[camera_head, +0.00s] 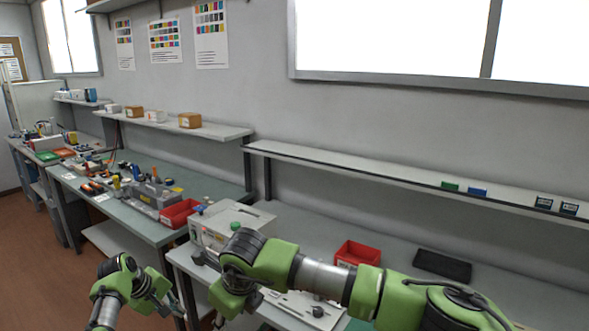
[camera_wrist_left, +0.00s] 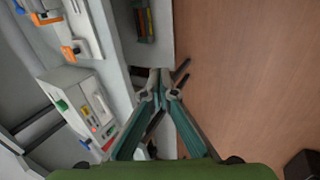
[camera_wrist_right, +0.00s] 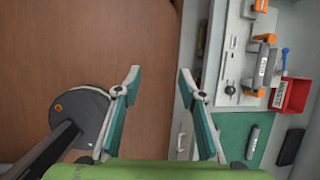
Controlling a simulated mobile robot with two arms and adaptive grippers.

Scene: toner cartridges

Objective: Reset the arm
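My left gripper (camera_head: 174,303) shows low in the head view, in front of the benches. In the left wrist view its two teal fingers (camera_wrist_left: 160,82) come together at the tips, with nothing seen between them, over the bench edge and brown floor. My right arm crosses the head view from the right, in front of the near bench; its fingers are not clear there. In the right wrist view my right gripper (camera_wrist_right: 160,77) is open and empty, its fingers well apart over the floor beside the bench edge.
The near bench holds a white machine (camera_head: 229,219), a red bin (camera_head: 357,253) and a black pad (camera_head: 442,265). A fixture plate (camera_wrist_right: 235,60) and green mat (camera_wrist_right: 226,128) lie near the right gripper. Another bench stands further left. The floor (camera_head: 40,265) is clear there.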

